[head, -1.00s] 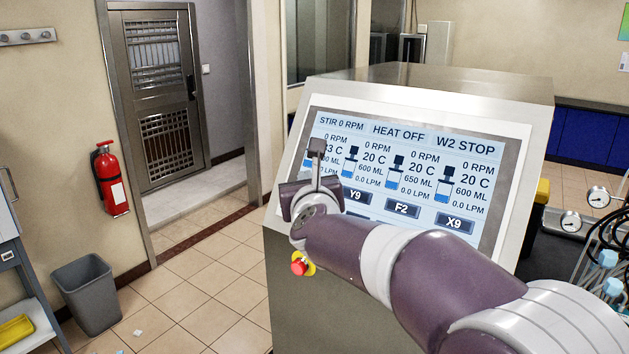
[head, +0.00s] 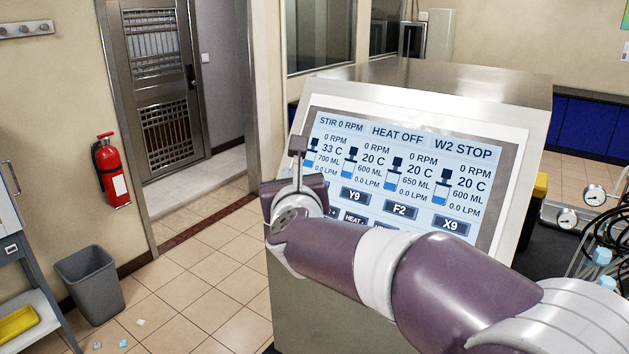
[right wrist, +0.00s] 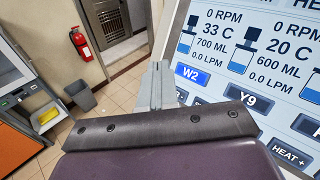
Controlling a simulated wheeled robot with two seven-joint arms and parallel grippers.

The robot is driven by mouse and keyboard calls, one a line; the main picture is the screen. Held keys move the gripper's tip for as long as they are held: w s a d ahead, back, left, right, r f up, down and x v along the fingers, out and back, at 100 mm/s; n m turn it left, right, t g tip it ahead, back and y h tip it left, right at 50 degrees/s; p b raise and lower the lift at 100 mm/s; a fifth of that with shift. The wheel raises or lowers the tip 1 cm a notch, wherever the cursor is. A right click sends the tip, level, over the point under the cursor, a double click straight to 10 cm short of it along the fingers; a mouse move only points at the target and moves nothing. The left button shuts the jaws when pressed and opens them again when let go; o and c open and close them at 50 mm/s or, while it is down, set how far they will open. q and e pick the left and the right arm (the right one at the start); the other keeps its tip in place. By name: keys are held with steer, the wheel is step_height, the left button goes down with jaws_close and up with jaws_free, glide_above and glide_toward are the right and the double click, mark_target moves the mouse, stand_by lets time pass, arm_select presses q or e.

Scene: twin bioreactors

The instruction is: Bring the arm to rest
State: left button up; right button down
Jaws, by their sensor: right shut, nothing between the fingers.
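My right arm comes in from the lower right in the head view. Its gripper (head: 298,150) points up in front of the left edge of the console's screen (head: 400,170). The gripper is shut with nothing in it. In the right wrist view the closed fingers (right wrist: 157,85) stand beside the screen, near the W2 button (right wrist: 190,74); I cannot tell whether they touch it. The screen reads STIR 0 RPM, HEAT OFF and W2 STOP, with 33 C on the first vessel. My left gripper is not in view.
The metal console (head: 440,82) stands close in front. A red fire extinguisher (head: 112,170) hangs on the left wall, with a grey bin (head: 92,280) below. Tubing and gauges (head: 594,196) are at the right. The tiled floor (head: 205,285) left of the console is mostly open.

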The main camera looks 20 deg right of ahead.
stand_by(0.4)
steer(key=s+a+f+n+g+y, duration=0.3)
steer(key=f+n, duration=0.6)
steer(key=n, duration=0.4)
steer(key=s+a+f+n+g+y, duration=0.35)
steer(key=f+n, duration=0.55)
steer(key=n, duration=0.3)
steer(key=s+d+f+n+g+h+b, duration=0.1)
steer(key=s+d+f+n+g, duration=0.3)
steer(key=s+f, duration=0.4)
steer(key=s+d+f+n+g+h+b, duration=0.1)
steer(key=s+d+f+n+g, duration=0.3)
steer(key=s+f+n, duration=0.4)
steer(key=shift+s+d+f+g+h, duration=0.4)
steer(key=shift+s+d+h, duration=0.25)
steer(key=shift+s+d, duration=0.25)
